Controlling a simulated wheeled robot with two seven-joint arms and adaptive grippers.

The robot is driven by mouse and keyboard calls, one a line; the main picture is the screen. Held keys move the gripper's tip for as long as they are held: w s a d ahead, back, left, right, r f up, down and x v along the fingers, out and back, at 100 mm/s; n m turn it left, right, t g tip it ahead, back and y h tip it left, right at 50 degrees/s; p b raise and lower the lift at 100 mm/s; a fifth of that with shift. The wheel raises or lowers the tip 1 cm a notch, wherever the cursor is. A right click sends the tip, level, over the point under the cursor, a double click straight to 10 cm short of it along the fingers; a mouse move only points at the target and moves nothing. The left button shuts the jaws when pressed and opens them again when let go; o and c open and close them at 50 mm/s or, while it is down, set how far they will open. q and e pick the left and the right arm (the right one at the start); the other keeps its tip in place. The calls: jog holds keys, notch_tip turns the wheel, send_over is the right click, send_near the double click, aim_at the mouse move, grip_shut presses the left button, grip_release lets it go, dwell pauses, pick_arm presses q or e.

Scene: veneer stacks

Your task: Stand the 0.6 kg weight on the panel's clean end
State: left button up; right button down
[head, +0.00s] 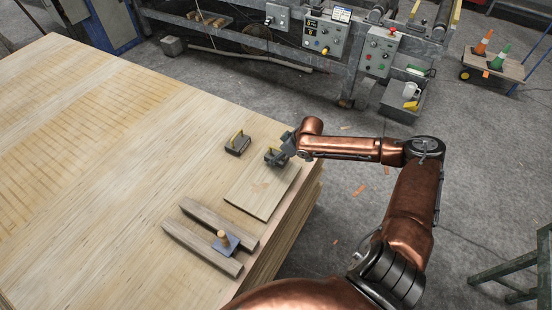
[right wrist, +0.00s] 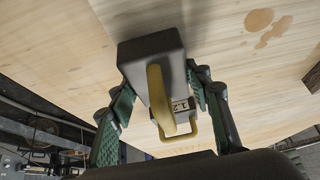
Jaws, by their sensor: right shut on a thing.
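My right gripper (head: 281,155) is over the far end of the pale wooden panel (head: 253,197). In the right wrist view its green-padded fingers are shut on a dark grey weight (right wrist: 146,55) with a yellow handle (right wrist: 157,95). The weight also shows in the head view (head: 272,157), partly hidden by the gripper. Brown stains (right wrist: 272,30) mark the wood beyond the weight in the right wrist view. A second dark weight (head: 236,147) with a yellow handle stands left of the panel. My left gripper is not in view.
The stack's right edge drops off beside the panel. The stack's left side is bare.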

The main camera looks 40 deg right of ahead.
jog(key=shift+f, duration=0.7)
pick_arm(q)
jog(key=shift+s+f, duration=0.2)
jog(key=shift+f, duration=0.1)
pick_arm(e)
jog(key=shift+r, duration=0.15)
jog(key=c, duration=1)
grip_release()
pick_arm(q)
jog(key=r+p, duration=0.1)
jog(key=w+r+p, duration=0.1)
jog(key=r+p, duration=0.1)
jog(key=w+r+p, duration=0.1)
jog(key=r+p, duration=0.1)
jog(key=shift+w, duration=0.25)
pick_arm(e)
jog(key=v, duration=1.2)
